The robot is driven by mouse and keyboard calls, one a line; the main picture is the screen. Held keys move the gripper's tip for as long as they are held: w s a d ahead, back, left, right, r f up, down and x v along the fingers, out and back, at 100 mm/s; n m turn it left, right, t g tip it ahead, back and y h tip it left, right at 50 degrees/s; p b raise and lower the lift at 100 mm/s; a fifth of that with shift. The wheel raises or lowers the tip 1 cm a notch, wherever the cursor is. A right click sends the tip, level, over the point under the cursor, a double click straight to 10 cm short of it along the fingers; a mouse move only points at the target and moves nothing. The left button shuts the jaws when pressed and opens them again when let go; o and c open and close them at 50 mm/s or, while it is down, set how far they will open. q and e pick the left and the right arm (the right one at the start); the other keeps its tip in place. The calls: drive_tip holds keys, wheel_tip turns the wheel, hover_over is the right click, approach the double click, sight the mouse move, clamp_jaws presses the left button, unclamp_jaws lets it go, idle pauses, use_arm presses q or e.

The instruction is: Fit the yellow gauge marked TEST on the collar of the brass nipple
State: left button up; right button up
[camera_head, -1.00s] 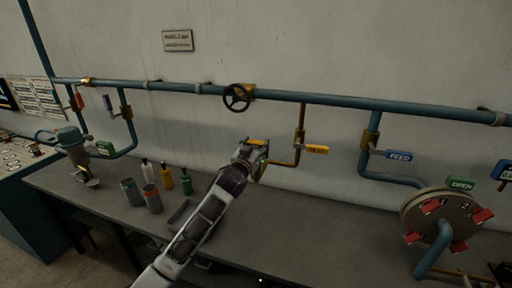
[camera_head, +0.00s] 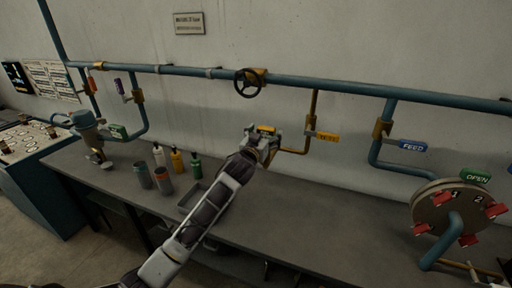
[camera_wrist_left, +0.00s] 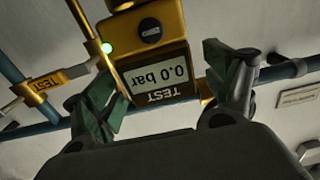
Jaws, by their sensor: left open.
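The yellow gauge (camera_head: 264,129) is at the left end of the thin brass pipe (camera_head: 292,151) on the wall. In the left wrist view the gauge (camera_wrist_left: 155,50) shows upside down, reading 0.0 bar above a TEST label. A brass part (camera_wrist_left: 120,4) shows at its far end, probably the nipple; the join with the collar is not clear. My left gripper (camera_head: 261,137) is at the gauge, its fingers apart on either side of the gauge body, with a gap visible on the right side (camera_wrist_left: 165,78). My right gripper is not in view.
Bottles and cups (camera_head: 163,178) and a shallow tray (camera_head: 190,198) stand on the grey bench (camera_head: 300,222). A round flange (camera_head: 450,205) is at right.

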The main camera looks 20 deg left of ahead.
use_arm(q)
drive_tip(key=s, duration=1.1)
drive_tip(key=shift+a, duration=0.2)
drive_tip(key=shift+w, duration=0.1)
idle(0.8)
drive_tip(key=s+a+f+g+y, duration=0.1)
drive_tip(key=s+f+g, duration=0.4)
drive_tip(key=f, duration=0.4)
drive_tip(key=s+f+g, duration=0.2)
drive_tip(key=s+f, duration=0.4)
drive_tip(key=f, duration=0.4)
drive_tip(key=s+f+m+g, duration=0.1)
drive_tip(key=s+f+g, duration=0.4)
drive_tip(key=s, duration=0.4)
drive_tip(key=s+f+m+g, duration=0.1)
drive_tip(key=s+f+g, duration=0.2)
drive_tip(key=s+f, duration=0.7)
drive_tip(key=f, duration=1.4)
drive_tip(key=s+f, duration=0.2)
drive_tip(key=f, duration=1.3)
drive_tip(key=s+a+f+g, duration=0.1)
drive_tip(key=s+a+f, duration=0.1)
drive_tip(key=s+f, duration=0.8)
drive_tip(key=s+a+f+g, duration=0.1)
drive_tip(key=s+f, duration=0.9)
drive_tip(key=s, duration=0.2)
drive_tip(key=shift+s+a, duration=0.15)
drive_tip(key=shift+a, duration=0.2)
